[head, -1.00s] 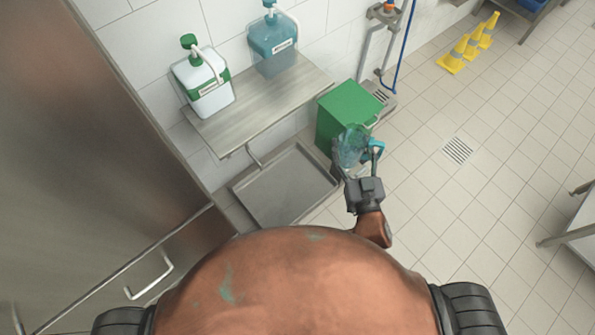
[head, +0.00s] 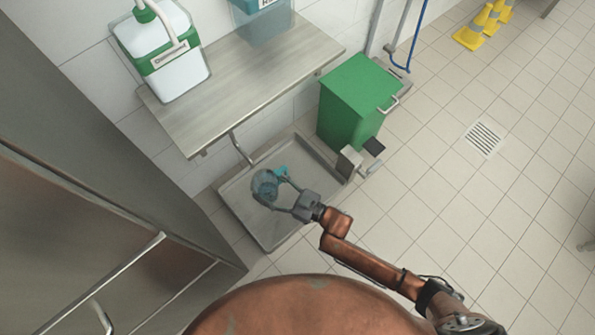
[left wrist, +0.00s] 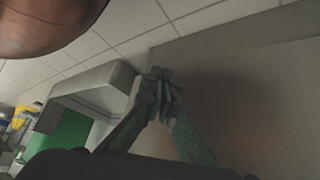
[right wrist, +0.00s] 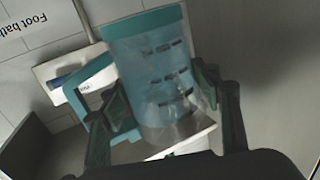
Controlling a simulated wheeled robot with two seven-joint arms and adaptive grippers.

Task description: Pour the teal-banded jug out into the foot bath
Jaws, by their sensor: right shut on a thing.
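The teal-banded jug (head: 264,186) is clear, with a teal handle; in the right wrist view the jug (right wrist: 158,80) looks bluish inside and has dark marks. My right gripper (head: 276,192) is shut around its body and holds it above the foot bath (head: 256,228), a shallow grey tray on the floor. I cannot tell how far the jug is tilted, and no stream shows. My left gripper (left wrist: 163,85) is empty, fingertips together, in front of a plain brownish surface in the left wrist view; it is not in the head view.
A metal shelf (head: 235,85) with a green-and-white dispenser (head: 160,50) and a blue one (head: 262,18) is on the wall above the tray. A green pedal bin (head: 350,105) stands right of the tray. A steel cabinet (head: 60,240) is at left.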

